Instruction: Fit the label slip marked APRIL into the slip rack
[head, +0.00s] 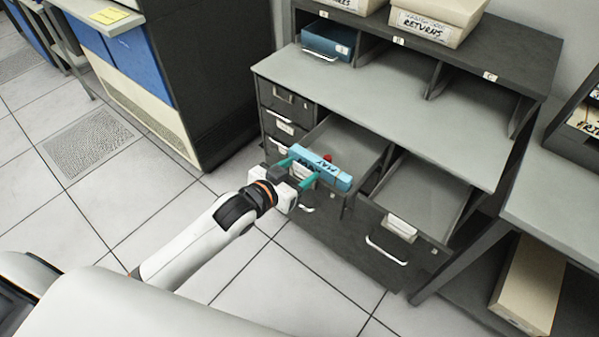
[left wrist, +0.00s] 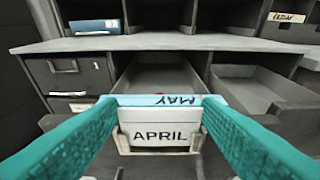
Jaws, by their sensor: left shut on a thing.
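The white label slip marked APRIL (left wrist: 160,134) is between the teal fingertips of my left gripper (head: 301,170), its lettering upright. In the left wrist view, the left gripper (left wrist: 160,112) has a finger at each side of the slip. A pale rack-like holder (left wrist: 158,149) frames the slip's lower edge on the drawer front; I cannot tell whether the slip is seated in it. A blue bar marked MAY (head: 322,166) lies just behind the fingertips, across the front of an open drawer, its lettering upside down. My right gripper is not in view.
The left drawer (head: 350,141) and right drawer (head: 432,190) stand open under the grey desk top (head: 400,100). A blue box (head: 327,40) sits in an upper cubby. A RETURNS box (head: 435,20) stands on top. The tiled floor in front is clear.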

